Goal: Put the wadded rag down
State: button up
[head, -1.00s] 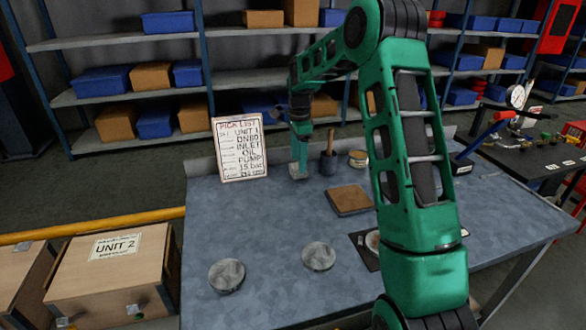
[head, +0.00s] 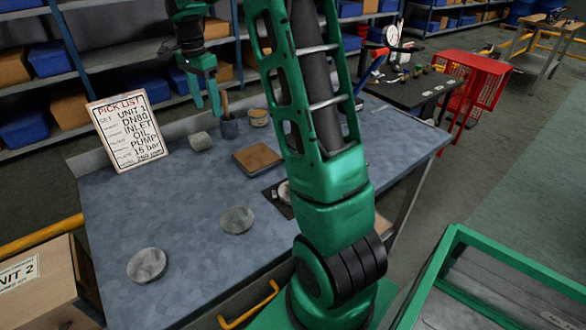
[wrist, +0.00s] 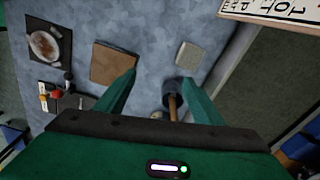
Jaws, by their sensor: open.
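The wadded rag (head: 200,141) is a small pale grey block-like lump. It lies on the blue-grey workbench (head: 190,190), between the pick list board and the dark cup. It also shows in the wrist view (wrist: 188,56), resting on the bench top. My gripper (head: 206,108) is above the bench near the rag, apart from it, with its two green fingers spread and nothing between them. In the wrist view my open fingers (wrist: 158,77) point toward the bench, with the rag beyond the right fingertip.
A dark cup (head: 229,129) with a wooden handle stands close to the rag. A tin (head: 259,117), a brown square pad (head: 258,158) and the leaning pick list board (head: 126,130) are nearby. Two grey discs (head: 147,265) lie toward the front left. The bench's left middle is clear.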

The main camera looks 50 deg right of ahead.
jog(key=s+d+r+n, duration=0.1)
jog(key=s+n, duration=0.1)
jog(key=s, duration=0.5)
jog(key=s+d+r+n, duration=0.1)
jog(key=s+r+n, duration=0.1)
jog(key=s, duration=0.4)
jog(key=s+a+f+n, duration=0.1)
jog(key=s+f+n, duration=0.1)
jog(key=s, duration=0.6)
jog(key=s+a+f+n, duration=0.2)
jog(key=s+n, duration=0.1)
jog(key=s, duration=0.6)
jog(key=s+a+f+n, duration=0.2)
jog(key=s, duration=0.7)
jog(key=shift+s+y, duration=0.2)
jog(key=shift+y, duration=0.2)
jog(key=shift+a, duration=0.1)
jog(key=shift+w+f, duration=0.3)
jog(key=shift+w, duration=0.2)
jog(key=shift+o, duration=0.5)
